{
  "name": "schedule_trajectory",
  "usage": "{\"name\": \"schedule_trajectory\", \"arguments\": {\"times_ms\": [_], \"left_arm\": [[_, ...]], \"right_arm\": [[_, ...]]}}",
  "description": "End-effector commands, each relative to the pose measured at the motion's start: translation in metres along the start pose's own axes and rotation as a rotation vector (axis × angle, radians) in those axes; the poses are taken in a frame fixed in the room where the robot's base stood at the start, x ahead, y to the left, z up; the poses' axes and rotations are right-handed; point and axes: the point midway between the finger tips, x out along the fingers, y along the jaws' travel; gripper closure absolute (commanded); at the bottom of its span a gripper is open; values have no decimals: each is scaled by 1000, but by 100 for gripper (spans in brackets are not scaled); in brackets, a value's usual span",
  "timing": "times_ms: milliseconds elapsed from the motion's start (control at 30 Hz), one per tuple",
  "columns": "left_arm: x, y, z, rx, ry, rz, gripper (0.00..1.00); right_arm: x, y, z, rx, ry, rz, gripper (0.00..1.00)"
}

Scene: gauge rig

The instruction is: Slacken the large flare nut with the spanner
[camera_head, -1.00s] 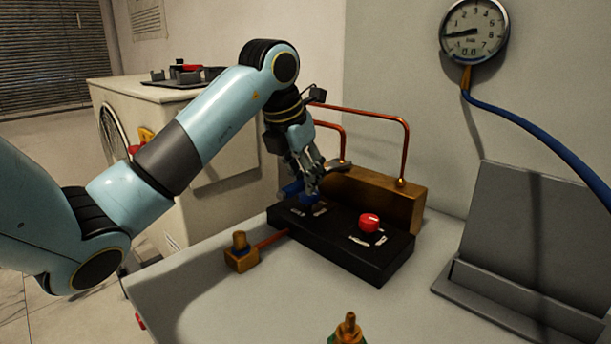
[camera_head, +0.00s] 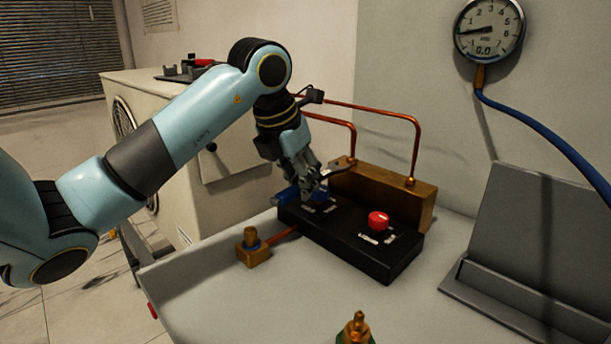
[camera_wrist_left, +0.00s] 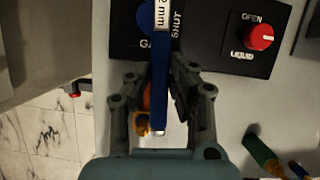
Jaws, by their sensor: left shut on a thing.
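My left gripper (camera_head: 312,196) is shut on the spanner, whose blue handle (camera_wrist_left: 160,90) with a white "mm" label runs between the fingers in the left wrist view. In the head view the handle's blue end (camera_head: 287,196) sticks out left of the fingers. The spanner's grey head (camera_head: 345,166) lies close to a brass nut (camera_head: 351,161) on the left of the brass block, where a copper pipe enters. I cannot tell whether its jaws are around that nut, or whether it is the large flare nut. My right gripper is not in view.
A black valve panel (camera_head: 350,245) with a red knob (camera_head: 378,221) and a blue knob (camera_wrist_left: 147,18) lies below the gripper. A brass fitting (camera_head: 253,248) stands at the left. A gauge (camera_head: 488,29) and grey stand (camera_head: 530,240) are at the right.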

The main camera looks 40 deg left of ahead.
Motion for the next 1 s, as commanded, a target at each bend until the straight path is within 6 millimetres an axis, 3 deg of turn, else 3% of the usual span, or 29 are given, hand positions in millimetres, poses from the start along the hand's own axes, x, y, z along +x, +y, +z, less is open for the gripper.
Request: {"name": "schedule_trajectory", "arguments": {"times_ms": [467, 1000], "left_arm": [[-8, 0, -6, 1, -1, -1, 100], [-41, 0, 8, 1, -1, -1, 100]], "right_arm": [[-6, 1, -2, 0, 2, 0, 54], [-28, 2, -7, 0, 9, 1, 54]]}}
